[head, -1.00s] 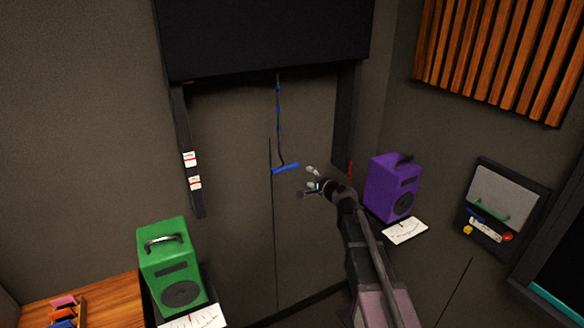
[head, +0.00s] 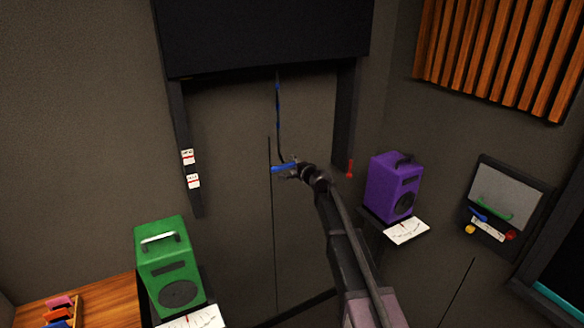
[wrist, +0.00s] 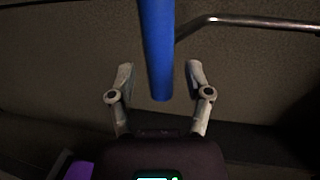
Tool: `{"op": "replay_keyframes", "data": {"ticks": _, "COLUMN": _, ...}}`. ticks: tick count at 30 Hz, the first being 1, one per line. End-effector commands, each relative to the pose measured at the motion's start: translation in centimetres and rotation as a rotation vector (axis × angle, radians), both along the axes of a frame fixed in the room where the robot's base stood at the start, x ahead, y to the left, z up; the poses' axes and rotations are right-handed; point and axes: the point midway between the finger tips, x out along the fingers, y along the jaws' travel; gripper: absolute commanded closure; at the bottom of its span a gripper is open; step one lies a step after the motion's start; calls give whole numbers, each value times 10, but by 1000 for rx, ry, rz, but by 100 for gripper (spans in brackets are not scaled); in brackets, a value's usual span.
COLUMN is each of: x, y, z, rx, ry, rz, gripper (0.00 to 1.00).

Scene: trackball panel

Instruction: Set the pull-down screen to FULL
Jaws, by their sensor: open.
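The pull-down screen's dark housing or screen panel (head: 262,35) hangs at the top of the head view. A dark cord with blue marks (head: 278,105) hangs from it and ends in a blue handle bar (head: 281,169). My gripper (head: 288,172) is at the right part of the handle. In the wrist view the blue bar (wrist: 157,50) runs between the two open fingers (wrist: 160,82), with a gap on each side. Its end lies between them. Two white labels with red marks (head: 188,157) sit on the left side rail; their text is too small to read.
A green speaker (head: 171,265) stands at lower left and a purple speaker (head: 392,187) at right, each by a white meter card. A small red piece (head: 349,169) is on the right rail. A wall board (head: 505,198) hangs further right.

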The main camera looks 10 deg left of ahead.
Motion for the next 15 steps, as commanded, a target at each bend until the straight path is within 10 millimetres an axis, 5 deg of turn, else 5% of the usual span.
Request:
{"op": "replay_keyframes", "data": {"ticks": 13, "x": 5, "y": 4, "z": -1, "rx": 0, "ry": 0, "rz": 1, "gripper": 35}}
{"op": "replay_keyframes", "data": {"ticks": 15, "x": 5, "y": 4, "z": -1, "rx": 0, "ry": 0, "rz": 1, "gripper": 56}}
